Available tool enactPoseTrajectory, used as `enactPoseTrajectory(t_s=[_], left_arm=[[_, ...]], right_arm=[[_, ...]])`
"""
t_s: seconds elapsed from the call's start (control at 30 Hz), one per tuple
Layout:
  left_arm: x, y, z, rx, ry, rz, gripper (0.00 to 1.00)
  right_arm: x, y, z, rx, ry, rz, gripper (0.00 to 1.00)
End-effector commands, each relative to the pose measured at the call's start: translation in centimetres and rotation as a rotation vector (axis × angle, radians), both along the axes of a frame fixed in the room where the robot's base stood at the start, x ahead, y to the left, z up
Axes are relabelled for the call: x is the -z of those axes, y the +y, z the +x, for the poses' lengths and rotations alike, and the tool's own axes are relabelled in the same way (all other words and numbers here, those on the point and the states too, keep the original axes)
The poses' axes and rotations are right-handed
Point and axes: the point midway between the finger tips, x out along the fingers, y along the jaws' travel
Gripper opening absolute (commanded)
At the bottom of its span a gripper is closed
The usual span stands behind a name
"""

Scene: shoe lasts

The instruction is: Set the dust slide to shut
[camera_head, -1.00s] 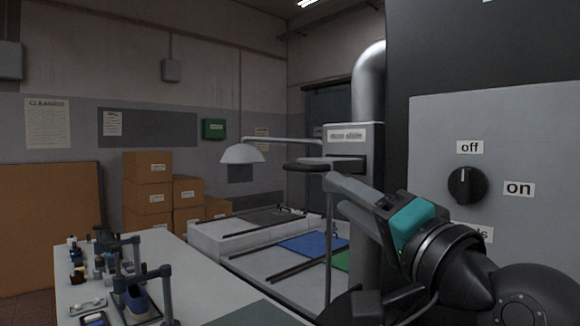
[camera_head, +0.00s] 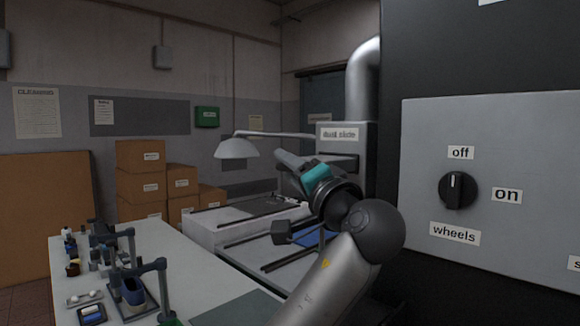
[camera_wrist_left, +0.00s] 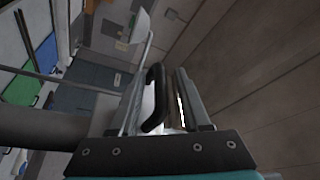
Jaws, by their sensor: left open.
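The dust slide's grey housing (camera_head: 345,136), labelled "dust slide", stands at the back beside the dark cabinet, under a silver duct. My left gripper (camera_head: 283,158) is in front of it at the slide's height and covers most of the slide plate in the head view. In the left wrist view, a dark rounded handle (camera_wrist_left: 155,95) shows between the two fingers of my left gripper (camera_wrist_left: 158,90), which is open. I cannot tell whether either finger touches the handle. How far the slide sticks out is hidden. My right gripper is not in view.
A panel (camera_head: 490,215) with a black knob (camera_head: 458,190) marked off, on and wheels is at the right. A lamp (camera_head: 236,148) hangs left of my gripper over a bench with rails. A white table (camera_head: 190,275) with small tools stands at front left. Boxes (camera_head: 140,185) are stacked behind.

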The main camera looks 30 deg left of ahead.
Motion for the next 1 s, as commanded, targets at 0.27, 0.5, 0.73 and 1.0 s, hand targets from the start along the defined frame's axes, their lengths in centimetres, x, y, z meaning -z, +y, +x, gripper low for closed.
enactPoseTrajectory(t_s=[0.27,0.5,0.73,1.0], left_arm=[[0.0,0.0,0.0,0.0,0.0,0.0,0.38],[-0.04,-0.02,-0.02,0.001,-0.002,0.001,0.11],[-0.14,0.01,-0.06,-0.001,-0.004,0.002,0.0],[-0.23,0.05,-0.09,-0.002,-0.006,0.002,0.0]], right_arm=[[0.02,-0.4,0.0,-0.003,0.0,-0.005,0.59],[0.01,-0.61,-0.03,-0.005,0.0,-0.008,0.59],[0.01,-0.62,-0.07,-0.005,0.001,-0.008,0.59],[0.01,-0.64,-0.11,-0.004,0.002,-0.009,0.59]])
